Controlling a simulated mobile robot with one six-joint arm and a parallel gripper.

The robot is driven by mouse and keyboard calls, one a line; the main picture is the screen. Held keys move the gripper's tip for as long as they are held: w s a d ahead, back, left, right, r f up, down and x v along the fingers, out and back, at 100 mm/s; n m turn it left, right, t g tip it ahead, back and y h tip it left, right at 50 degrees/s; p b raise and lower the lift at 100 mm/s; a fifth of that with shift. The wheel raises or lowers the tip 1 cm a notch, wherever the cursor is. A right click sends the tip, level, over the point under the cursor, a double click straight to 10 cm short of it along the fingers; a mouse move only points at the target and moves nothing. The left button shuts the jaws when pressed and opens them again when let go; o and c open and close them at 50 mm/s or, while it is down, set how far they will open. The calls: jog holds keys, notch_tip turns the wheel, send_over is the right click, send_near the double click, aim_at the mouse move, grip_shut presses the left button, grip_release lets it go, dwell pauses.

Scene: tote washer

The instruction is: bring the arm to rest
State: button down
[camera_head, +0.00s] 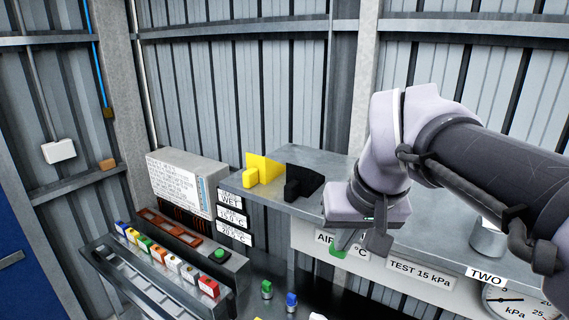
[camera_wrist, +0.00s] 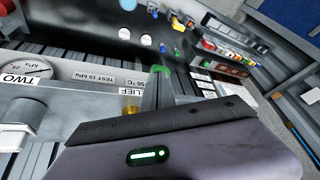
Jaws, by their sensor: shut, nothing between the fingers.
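My arm (camera_head: 480,165) reaches in from the right side of the head view, bent at the wrist. My gripper (camera_head: 360,240) points down in front of the grey panel with the label strips. It is shut and holds nothing. A green part shows at its fingertips; I cannot tell if it belongs to the gripper or the panel behind. In the wrist view the gripper (camera_wrist: 158,90) shows above the dark wrist housing, over the bench front.
A metal shelf (camera_head: 300,205) carries a yellow block (camera_head: 262,170) and a black block (camera_head: 303,182). A row of coloured switches (camera_head: 165,258) stands at lower left. A gauge (camera_head: 515,300) and a metal cylinder (camera_head: 487,240) are at right, close under my arm.

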jog(key=s+a+f+m+t+y, duration=0.1)
jog(key=s+a+f+m, duration=0.1)
jog(key=s+f, duration=0.35)
jog(key=s+a+f+m+t, duration=0.1)
jog(key=s+f+m, duration=0.15)
jog(key=s, duration=0.65)
notch_tip(320, 180, down, 41)
jog(key=s+g+b, duration=0.1)
jog(key=s+b, duration=0.1)
jog(key=b, duration=3.6)
jog(key=shift+s+d+f+n, duration=0.1)
jog(key=shift+d+f+n, duration=0.05)
jog(key=shift+d+n, duration=0.1)
